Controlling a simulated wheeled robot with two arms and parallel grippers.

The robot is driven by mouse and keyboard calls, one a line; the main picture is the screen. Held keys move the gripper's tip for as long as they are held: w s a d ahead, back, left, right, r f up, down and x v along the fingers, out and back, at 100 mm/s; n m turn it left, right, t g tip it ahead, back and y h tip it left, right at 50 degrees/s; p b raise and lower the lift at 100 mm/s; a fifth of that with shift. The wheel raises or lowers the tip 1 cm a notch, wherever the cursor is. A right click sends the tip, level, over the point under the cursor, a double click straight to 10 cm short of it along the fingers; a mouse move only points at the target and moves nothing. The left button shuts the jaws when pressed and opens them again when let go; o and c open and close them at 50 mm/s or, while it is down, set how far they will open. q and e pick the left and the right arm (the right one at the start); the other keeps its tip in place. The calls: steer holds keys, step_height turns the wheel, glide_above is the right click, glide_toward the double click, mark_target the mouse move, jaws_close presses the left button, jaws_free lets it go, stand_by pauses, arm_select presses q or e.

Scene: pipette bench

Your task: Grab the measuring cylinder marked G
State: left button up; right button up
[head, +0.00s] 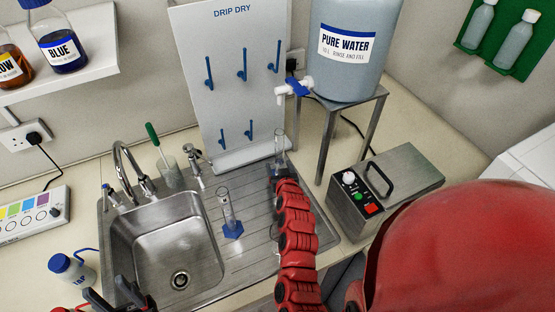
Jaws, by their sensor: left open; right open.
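A clear measuring cylinder (227,206) with a blue hexagonal base stands upright on the ribbed drainer right of the sink basin. A second clear glass vessel (280,146) stands farther back, below the drip-dry board; its lower part is hidden. I cannot read a letter G on either. My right gripper (281,174) is at the end of the red arm, at the second vessel; it is open, and whether its fingers are around the glass I cannot tell. My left gripper (113,294) is open at the bottom left, near the sink's front edge, apart from both vessels.
The steel sink (165,245) has a tall tap. A DRIP DRY board (226,90) with blue pegs stands behind. A PURE WATER tank (350,65) sits on a metal stand. A metal box (390,190) with buttons is at right, a TAP bottle (72,270) at left.

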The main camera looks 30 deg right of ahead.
mark_target(278, 160)
steer(key=shift+d+b+x, duration=0.2)
steer(key=shift+b+x, duration=0.2)
steer(key=shift+x, duration=2.3)
jaws_close()
